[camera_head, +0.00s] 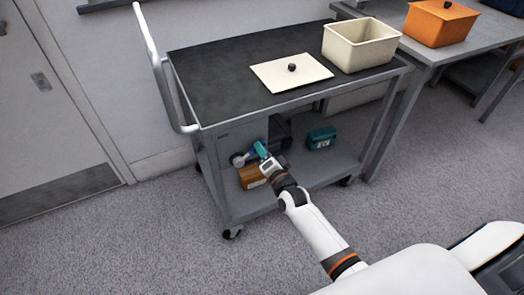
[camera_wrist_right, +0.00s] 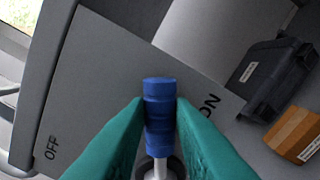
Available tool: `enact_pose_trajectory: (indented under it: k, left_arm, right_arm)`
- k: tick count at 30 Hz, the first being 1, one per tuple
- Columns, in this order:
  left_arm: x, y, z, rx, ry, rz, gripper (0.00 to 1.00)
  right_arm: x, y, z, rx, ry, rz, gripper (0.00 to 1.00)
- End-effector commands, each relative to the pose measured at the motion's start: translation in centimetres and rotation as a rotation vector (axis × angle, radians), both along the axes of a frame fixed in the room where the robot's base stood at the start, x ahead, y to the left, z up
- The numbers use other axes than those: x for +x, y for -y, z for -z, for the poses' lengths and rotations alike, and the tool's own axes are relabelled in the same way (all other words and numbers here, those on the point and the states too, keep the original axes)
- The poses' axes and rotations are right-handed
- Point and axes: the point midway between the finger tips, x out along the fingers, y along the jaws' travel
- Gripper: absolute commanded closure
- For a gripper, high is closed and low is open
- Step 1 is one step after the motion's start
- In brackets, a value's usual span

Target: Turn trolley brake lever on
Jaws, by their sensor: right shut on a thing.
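The grey trolley (camera_head: 240,85) stands by the wall with a dark top and a white push handle. In the right wrist view the lever is between the labels, nearer ON. My right gripper (camera_head: 262,152), with teal fingers, is shut on the blue grip. The fingers partly cover the ON label and the lever's base. My left gripper is not in view.
A cream lid (camera_head: 290,73) and an open cream box (camera_head: 360,45) are on the trolley's top. A teal case (camera_head: 321,138), an orange-brown box (camera_head: 250,177) and a dark case (camera_wrist_right: 272,80) are on the lower shelf. A table with an orange box (camera_head: 440,22) stands at right.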

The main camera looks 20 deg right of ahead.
Motion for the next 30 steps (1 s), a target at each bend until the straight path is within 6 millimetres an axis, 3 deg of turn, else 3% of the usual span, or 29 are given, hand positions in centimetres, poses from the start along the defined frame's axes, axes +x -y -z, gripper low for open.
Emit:
enact_pose_trajectory:
  k: [1, 4, 16, 30]
  left_arm:
    - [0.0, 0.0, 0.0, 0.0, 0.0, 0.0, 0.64]
    - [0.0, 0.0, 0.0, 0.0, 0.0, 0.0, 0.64]
    - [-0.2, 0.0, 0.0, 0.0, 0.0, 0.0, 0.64]
    - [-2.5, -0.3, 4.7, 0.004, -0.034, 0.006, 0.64]
  right_arm:
    - [0.0, 0.1, 0.1, 0.006, -0.003, 0.001, 0.74]
    - [0.0, 0.0, 0.1, 0.005, -0.003, 0.001, 0.57]
    - [-0.8, 0.0, 0.1, 0.003, -0.003, 0.001, 0.56]
    - [-10.0, 0.4, 0.0, 0.003, -0.005, 0.002, 0.56]
